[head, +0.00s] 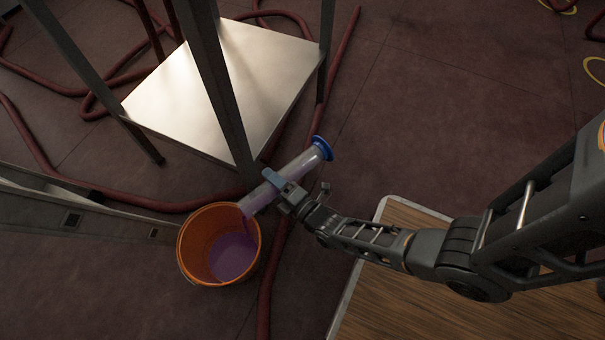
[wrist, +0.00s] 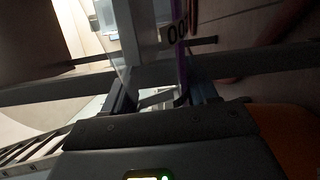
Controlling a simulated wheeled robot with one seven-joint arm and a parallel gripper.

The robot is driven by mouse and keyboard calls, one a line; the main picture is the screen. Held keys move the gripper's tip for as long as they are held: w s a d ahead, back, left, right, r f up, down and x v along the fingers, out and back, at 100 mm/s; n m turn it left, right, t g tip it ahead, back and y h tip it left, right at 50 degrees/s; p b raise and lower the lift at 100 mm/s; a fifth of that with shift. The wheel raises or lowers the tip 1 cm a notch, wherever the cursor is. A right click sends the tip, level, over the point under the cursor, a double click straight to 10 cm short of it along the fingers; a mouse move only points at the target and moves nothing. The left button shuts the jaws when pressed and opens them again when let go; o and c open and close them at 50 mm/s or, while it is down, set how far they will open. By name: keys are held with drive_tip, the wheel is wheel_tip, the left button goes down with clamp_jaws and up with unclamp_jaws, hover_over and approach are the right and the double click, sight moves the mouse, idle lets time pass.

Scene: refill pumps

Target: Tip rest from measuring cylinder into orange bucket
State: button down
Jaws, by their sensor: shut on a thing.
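In the wrist view the cylinder (wrist: 148,45) stands between the fingers (wrist: 160,98), dark and partly cut off.
A metal stand with a pale lower shelf (head: 225,90) is behind the cylinder, one leg close to it. Dark red hoses (head: 335,70) lie over the floor. A grey metal structure (head: 80,215) is left of the bucket. A wooden-topped surface (head: 400,300) lies at lower right.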

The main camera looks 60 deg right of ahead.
drive_tip(key=shift+r, duration=0.2)
drive_tip(key=shift+w+a+r+n+p, duration=0.1)
drive_tip(key=shift+r+n+p, duration=0.1)
drive_tip(key=shift+n+p, duration=0.15)
idle(0.4)
